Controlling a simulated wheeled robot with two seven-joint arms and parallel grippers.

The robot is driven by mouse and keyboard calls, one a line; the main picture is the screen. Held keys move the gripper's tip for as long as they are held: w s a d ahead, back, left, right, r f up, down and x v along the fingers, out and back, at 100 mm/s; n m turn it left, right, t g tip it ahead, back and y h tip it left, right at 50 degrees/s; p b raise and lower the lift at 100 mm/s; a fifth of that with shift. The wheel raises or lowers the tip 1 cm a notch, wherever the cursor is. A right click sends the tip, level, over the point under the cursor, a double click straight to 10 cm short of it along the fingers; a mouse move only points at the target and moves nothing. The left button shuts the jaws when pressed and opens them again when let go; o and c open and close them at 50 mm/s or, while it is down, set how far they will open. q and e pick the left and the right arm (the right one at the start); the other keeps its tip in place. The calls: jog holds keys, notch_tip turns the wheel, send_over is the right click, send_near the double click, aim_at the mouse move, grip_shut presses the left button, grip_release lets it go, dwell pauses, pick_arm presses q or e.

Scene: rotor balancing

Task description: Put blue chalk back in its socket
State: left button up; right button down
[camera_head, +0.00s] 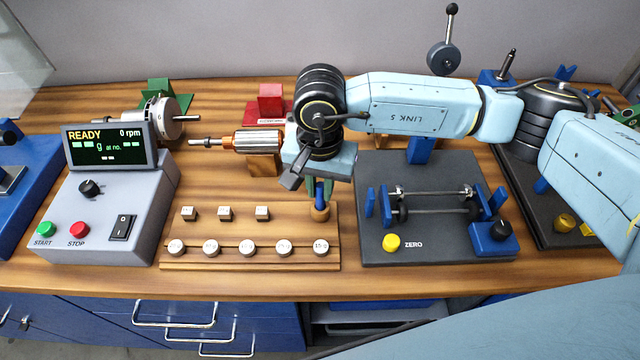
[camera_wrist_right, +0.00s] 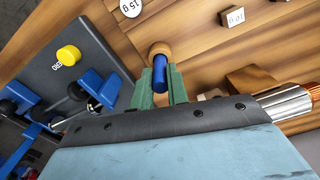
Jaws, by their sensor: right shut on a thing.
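The blue chalk (camera_head: 319,189) is upright between the green fingers of my right gripper (camera_head: 319,186), at the right end of the wooden weight board. In the right wrist view the blue chalk (camera_wrist_right: 160,72) shows between the two green fingers (camera_wrist_right: 160,85), which are shut on it. The round wooden socket (camera_head: 320,212) is directly under the chalk, and it shows beyond the chalk tip in the wrist view (camera_wrist_right: 160,49). I cannot tell whether the chalk's lower end is inside the socket or just above it. My left gripper is not in view.
The wooden board (camera_head: 190,264) holds several round weights and small blocks left of the socket. A dark balancing stand (camera_head: 450,248) with a yellow ZERO button stands right. A copper-wound rotor (camera_head: 255,142) lies behind. The grey control box (camera_head: 110,215) is left.

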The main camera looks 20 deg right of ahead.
jog(key=c, duration=1.3)
grip_release()
